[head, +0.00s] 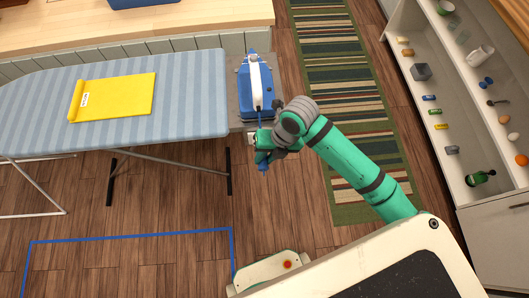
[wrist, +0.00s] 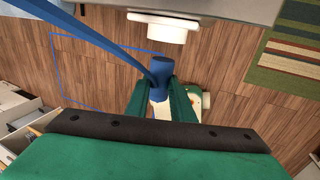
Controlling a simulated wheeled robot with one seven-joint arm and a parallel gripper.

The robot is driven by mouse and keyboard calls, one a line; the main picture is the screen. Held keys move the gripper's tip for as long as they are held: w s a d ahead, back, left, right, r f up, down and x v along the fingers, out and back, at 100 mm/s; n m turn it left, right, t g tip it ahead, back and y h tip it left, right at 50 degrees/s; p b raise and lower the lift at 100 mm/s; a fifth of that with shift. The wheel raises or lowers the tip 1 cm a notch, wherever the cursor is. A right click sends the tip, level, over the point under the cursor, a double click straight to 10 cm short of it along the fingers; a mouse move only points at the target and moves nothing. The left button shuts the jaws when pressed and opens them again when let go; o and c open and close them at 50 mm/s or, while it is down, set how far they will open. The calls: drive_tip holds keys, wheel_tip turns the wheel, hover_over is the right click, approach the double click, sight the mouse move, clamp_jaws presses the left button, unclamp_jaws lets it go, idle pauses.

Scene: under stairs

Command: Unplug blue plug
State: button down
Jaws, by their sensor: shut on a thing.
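The blue plug (wrist: 160,68) sits between the green fingers of my gripper (wrist: 161,90), which is shut on it. A blue cord (wrist: 95,42) runs from the plug to the upper left of the wrist view. A white socket (wrist: 157,27) on a grey edge is just above the plug in that view, and a gap of floor shows between them. In the head view my gripper (head: 264,149) is at the near edge of the ironing board's end, by a blue and white iron (head: 257,85). The plug is mostly hidden there.
The ironing board (head: 185,100) carries a folded yellow cloth (head: 112,97). A striped rug (head: 335,95) lies right of it. A shelf unit (head: 445,110) with small items stands at the right. A blue outline (head: 130,238) marks clear wooden floor at the lower left.

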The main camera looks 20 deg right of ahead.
drive_tip(key=shift+s+a, duration=0.2)
drive_tip(key=shift+s, duration=0.55)
drive_tip(key=shift+s+a, duration=0.25)
drive_tip(key=shift+s, duration=0.55)
drive_tip(key=shift+s+a, duration=0.2)
drive_tip(key=shift+s, duration=0.55)
drive_tip(key=shift+w, duration=0.1)
